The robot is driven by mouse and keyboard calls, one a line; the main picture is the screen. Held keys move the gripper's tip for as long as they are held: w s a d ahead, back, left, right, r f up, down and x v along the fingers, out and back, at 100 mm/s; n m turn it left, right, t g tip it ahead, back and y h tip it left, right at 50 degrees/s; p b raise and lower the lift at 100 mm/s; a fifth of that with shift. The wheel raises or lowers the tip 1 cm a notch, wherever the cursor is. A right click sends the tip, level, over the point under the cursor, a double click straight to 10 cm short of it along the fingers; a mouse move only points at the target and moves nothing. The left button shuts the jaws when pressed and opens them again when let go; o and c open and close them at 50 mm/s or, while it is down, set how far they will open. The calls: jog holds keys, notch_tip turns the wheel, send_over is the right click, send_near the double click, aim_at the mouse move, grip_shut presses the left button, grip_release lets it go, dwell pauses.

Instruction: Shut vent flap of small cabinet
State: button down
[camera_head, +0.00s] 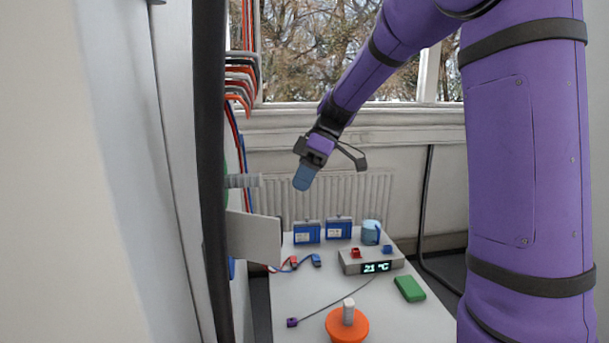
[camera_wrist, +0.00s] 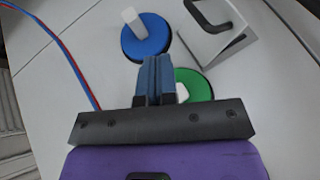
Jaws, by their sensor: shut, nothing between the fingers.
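The small cabinet's front is seen nearly edge-on at the left in the head view, behind a dark vertical edge (camera_head: 209,180). A pale flap (camera_head: 255,238) juts out from it to the right, standing open. In the wrist view the flap (camera_wrist: 207,50) appears at the top, right of centre, with a dark-rimmed shape beside it. My gripper (camera_head: 302,180) is in the air right of the cabinet, above and right of the flap, and apart from it.
The cabinet face carries a blue-based knob (camera_wrist: 146,38) and a green-based knob (camera_wrist: 194,86) close to the fingers. Red and blue cables (camera_head: 240,70) run down the face. Below, a white table (camera_head: 300,300) bears blue boxes, a temperature display (camera_head: 372,262) and an orange-based knob (camera_head: 347,327).

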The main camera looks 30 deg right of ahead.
aim_at(256, 232)
jog(key=s+a+f, duration=0.4)
jog(key=a+f, duration=0.1)
jog(key=shift+s+a, duration=0.25)
jog(key=shift+a, duration=0.15)
dwell(0.3)
